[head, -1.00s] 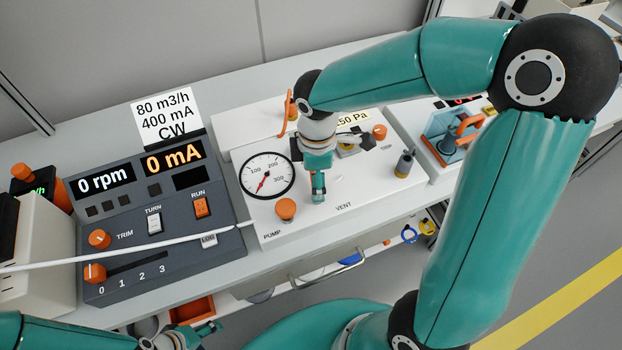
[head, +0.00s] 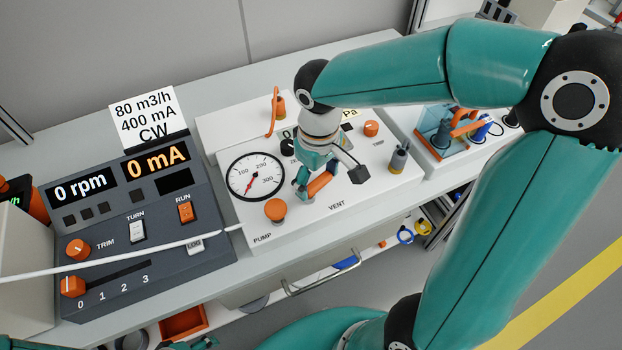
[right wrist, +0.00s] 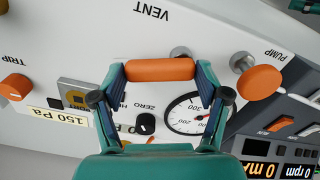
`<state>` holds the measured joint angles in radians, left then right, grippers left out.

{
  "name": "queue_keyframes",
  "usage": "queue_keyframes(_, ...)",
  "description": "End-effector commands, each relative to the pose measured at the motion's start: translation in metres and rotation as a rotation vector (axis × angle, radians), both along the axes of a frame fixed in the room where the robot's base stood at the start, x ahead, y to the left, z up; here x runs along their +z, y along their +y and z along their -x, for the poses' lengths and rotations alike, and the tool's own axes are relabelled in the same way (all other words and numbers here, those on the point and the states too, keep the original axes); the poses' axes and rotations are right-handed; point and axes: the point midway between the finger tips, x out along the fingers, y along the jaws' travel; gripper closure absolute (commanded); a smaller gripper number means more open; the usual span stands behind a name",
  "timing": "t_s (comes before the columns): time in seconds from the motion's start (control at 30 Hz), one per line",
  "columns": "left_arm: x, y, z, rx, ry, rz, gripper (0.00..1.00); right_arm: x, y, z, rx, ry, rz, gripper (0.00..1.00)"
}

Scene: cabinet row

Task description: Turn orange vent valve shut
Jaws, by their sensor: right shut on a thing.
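The orange vent valve handle (head: 320,184) is a short bar on the white panel, above the VENT label. In the head view it lies at a slant, partly covered by my right gripper (head: 317,186). In the right wrist view the orange bar (right wrist: 160,69) spans between the two fingertips of my right gripper (right wrist: 160,72), which is shut on it. Only a sliver of my left gripper (head: 190,344) shows at the bottom edge of the head view, away from the panel.
A round gauge (head: 256,177) and an orange PUMP knob (head: 276,210) are left of the valve. The TRIP knob (head: 371,129) and a grey post (head: 398,158) are to its right. A white cable (head: 150,253) crosses the dark control console (head: 125,215).

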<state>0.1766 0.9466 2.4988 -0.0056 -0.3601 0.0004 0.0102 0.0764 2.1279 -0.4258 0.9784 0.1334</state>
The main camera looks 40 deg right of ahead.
Motion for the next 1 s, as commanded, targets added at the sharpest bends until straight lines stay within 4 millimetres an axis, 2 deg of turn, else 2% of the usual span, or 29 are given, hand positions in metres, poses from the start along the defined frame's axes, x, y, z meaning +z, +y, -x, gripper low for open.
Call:
queue_keyframes(0.4, -0.0106, 0.0000, 0.0001, 0.000, 0.000, 0.000, 0.38, 0.0018, -0.0010, 0.0041, -0.285, -0.012, 0.001, 0.60)
queue_keyframes(1.0, -0.0121, 0.0000, 0.0001, 0.000, 0.000, 0.000, 0.38, 0.0026, -0.0002, 0.0058, -0.361, -0.011, 0.000, 0.60)
